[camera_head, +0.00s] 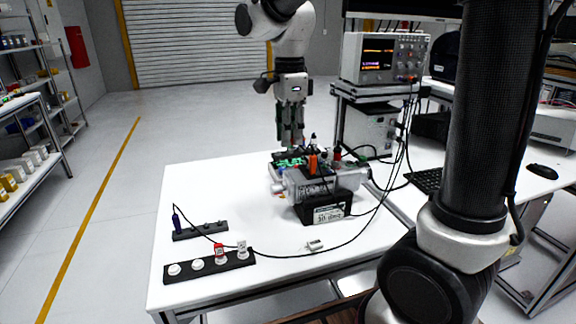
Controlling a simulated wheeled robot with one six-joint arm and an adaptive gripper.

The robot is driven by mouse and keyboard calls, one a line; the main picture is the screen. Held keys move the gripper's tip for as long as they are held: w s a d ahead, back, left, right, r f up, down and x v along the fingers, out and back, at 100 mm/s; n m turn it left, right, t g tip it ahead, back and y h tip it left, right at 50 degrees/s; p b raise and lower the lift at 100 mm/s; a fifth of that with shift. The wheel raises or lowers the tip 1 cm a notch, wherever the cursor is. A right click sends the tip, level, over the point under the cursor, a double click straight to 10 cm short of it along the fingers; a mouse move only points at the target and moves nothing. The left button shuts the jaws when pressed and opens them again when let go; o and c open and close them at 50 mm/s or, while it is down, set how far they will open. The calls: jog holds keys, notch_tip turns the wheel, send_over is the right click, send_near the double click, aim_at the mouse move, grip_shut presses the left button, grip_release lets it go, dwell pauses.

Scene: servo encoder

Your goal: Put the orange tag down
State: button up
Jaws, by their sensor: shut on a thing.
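My gripper (291,141) points down over the instrument box in the middle of the white table, its fingers close together. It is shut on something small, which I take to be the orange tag. The fingers and the clutter behind them hide the held piece, so its outline is not clear. A small upright orange piece (313,164) shows just right of and below the fingertips; I cannot tell whether it is the tag or a part on the box. A red tag (220,250) and a white tag (241,250) stand on the black peg strip (208,266) at the front left.
The grey instrument box (318,181) carries cables and dark connectors. A black labelled block (323,209) stands in front. A second dark strip (200,231) holds a purple-handled probe (177,218). A black cable crosses the table past a small white piece (315,245). The table's left back is clear.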

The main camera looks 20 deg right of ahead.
aim_at(290, 176)
notch_tip(290, 176, down, 9)
jog(key=shift+r, duration=0.1)
jog(key=shift+s, duration=0.1)
dwell(0.3)
jog(key=o, duration=0.7)
jog(key=shift+o, duration=0.2)
